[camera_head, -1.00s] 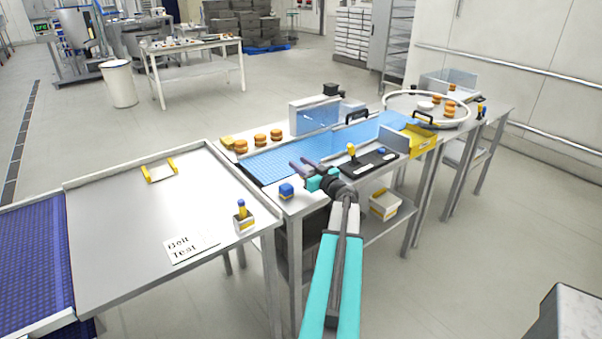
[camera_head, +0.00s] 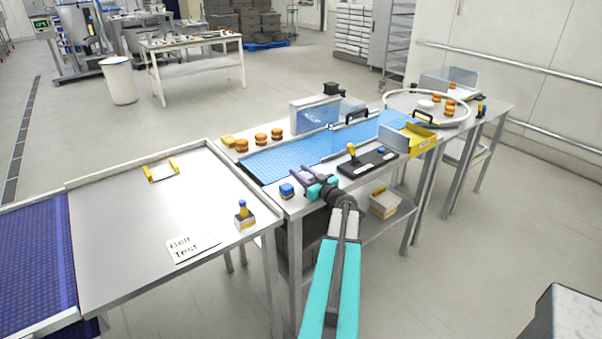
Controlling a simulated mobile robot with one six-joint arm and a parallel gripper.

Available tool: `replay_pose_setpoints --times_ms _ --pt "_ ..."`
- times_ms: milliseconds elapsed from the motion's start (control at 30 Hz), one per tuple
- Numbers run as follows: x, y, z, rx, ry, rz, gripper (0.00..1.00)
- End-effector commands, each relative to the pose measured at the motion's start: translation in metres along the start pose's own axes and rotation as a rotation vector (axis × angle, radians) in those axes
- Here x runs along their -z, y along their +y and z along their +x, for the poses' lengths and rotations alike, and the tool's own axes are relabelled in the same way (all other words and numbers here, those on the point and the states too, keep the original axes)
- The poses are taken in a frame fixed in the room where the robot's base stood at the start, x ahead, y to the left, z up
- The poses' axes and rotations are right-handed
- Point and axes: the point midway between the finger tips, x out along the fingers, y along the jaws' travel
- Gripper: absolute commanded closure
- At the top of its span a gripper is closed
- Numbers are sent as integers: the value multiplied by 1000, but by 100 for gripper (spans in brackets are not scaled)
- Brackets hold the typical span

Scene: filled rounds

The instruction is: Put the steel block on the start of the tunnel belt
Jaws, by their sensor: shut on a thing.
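The tunnel belt is a blue belt (camera_head: 283,158) with a clear-blue tunnel cover (camera_head: 316,114) over its middle. Its near-left end is bare. My gripper (camera_head: 300,173) is at the front edge of this bare end, low over the table; whether it touches the belt I cannot tell. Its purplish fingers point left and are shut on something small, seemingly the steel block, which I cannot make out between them. I see no other steel block in view.
A black control panel (camera_head: 368,163) with a yellow lever lies right of my gripper. Several orange rounds (camera_head: 260,139) stand along the belt's far side. A yellow tray (camera_head: 422,141) is farther right. The left metal table holds a card (camera_head: 193,246) and a blue-topped yellow piece (camera_head: 243,217).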

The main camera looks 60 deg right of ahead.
Motion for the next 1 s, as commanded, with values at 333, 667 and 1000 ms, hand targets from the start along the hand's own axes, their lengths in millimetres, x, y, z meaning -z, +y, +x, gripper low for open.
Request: replay_pose_setpoints --times_ms 333,667,1000 --pt "-2 0 0 0 0 0 59" --pt "-2 0 0 0 0 0 49" --pt "3 1 0 -1 0 0 49"
